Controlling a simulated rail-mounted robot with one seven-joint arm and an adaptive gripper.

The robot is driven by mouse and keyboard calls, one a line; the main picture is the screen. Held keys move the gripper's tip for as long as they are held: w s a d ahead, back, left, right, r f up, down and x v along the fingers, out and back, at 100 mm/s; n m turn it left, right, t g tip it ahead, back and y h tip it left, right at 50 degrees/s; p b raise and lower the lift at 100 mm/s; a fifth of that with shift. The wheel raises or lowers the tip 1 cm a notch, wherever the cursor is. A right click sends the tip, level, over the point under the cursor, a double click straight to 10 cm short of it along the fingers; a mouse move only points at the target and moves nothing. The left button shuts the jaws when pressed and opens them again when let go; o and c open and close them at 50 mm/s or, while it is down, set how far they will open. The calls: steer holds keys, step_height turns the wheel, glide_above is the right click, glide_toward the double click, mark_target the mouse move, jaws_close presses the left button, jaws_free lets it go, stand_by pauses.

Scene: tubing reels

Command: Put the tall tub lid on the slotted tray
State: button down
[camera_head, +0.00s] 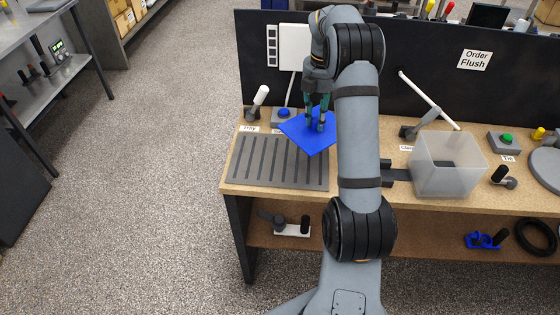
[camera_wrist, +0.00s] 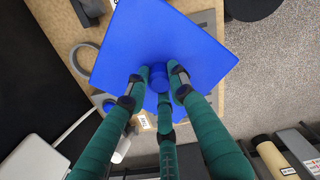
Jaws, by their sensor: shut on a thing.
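The lid (camera_head: 310,131) is a flat blue square plate with a blue knob. My gripper (camera_head: 318,120) is shut on that knob and holds the lid from above. In the wrist view, the three fingers of my gripper (camera_wrist: 158,88) close around the knob, and the lid (camera_wrist: 160,35) spreads beyond them. The slotted tray (camera_head: 250,182) is a flat grey plate with several dark slots at the bench's left end; nothing is seen lying on it. In the head view the lid appears behind the tray's back right part. Its exact height is unclear.
A translucent open tub (camera_head: 447,175) stands right of my arm. A blue button box (camera_head: 284,114) and a white-handled lever (camera_head: 260,97) are behind the tray, close to the lid. A black panel (camera_head: 420,75) rises along the bench's back.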

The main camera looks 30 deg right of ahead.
steer(key=shift+d+f, duration=0.2)
steer(key=shift+f, duration=0.1)
steer(key=w+a+f, duration=0.1)
steer(key=a+f, duration=0.1)
steer(key=a, duration=0.1)
steer(key=w+a+f, duration=0.2)
steer(key=a, duration=0.2)
steer(key=w+a+f+p, duration=0.1)
steer(key=a+f, duration=0.1)
steer(key=a, duration=0.1)
steer(key=shift+w+a+f, duration=0.15)
steer(key=shift+f, duration=0.25)
step_height(320, 180, down, 3)
steer(key=shift+p, duration=0.4)
steer(key=shift+f, duration=0.5)
steer(key=shift+f, duration=0.25)
steer(key=c, duration=1.5)
jaws_free()
steer(key=shift+r, duration=0.1)
